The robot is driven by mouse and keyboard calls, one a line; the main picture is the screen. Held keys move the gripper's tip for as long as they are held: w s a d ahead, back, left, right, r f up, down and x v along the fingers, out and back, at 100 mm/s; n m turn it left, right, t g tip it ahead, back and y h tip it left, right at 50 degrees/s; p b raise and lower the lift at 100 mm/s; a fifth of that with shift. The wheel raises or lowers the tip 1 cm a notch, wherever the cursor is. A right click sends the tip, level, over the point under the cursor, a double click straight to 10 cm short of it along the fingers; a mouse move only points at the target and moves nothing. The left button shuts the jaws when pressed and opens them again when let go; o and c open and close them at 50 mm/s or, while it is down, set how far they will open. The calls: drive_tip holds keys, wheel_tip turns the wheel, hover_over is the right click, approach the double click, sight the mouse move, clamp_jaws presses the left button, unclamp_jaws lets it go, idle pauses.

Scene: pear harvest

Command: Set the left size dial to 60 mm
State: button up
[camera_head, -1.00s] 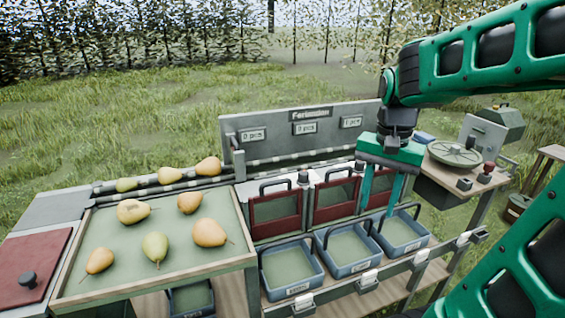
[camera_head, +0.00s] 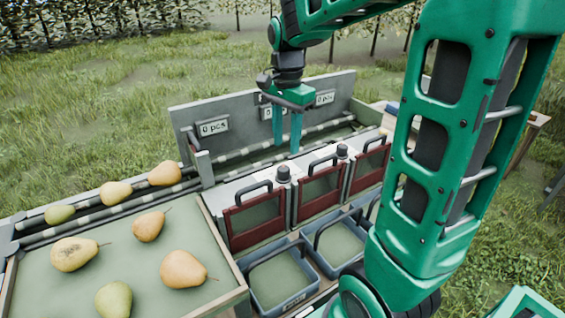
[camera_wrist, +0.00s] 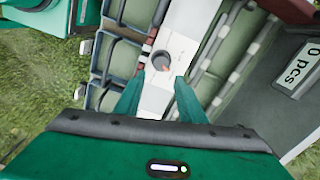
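The left size dial (camera_head: 283,173) is a dark round knob on the pale top of the sorting unit, above the left red gate. A second dark dial (camera_head: 342,150) sits to its right. My gripper (camera_head: 286,147) points down with its two green fingers apart and empty, appearing just above and behind the left dial in the head view. In the wrist view one dark dial (camera_wrist: 161,61) shows just beyond and between the open fingertips (camera_wrist: 159,76), apparently untouched. Its scale and setting are too small to read.
Red gates (camera_head: 254,218) with black handles front the unit, and blue crates (camera_head: 277,285) stand below. A grey backboard (camera_head: 190,118) with "0 pcs" displays rises behind. Pears (camera_head: 184,269) lie on the tray at left and on the roller rails. My forearm covers the right side.

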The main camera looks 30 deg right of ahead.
sight(283, 168)
drive_tip(key=f, duration=0.5)
drive_tip(key=a+f, duration=0.1)
drive_tip(key=f, duration=0.2)
drive_tip(key=shift+w+f, duration=0.1)
drive_tip(key=shift+f, duration=0.1)
drive_tip(key=shift+d, duration=0.1)
drive_tip(key=shift+c, duration=0.2)
drive_tip(key=c, duration=0.7)
drive_tip(key=shift+d, duration=0.5)
drive_tip(key=shift+a, duration=0.6)
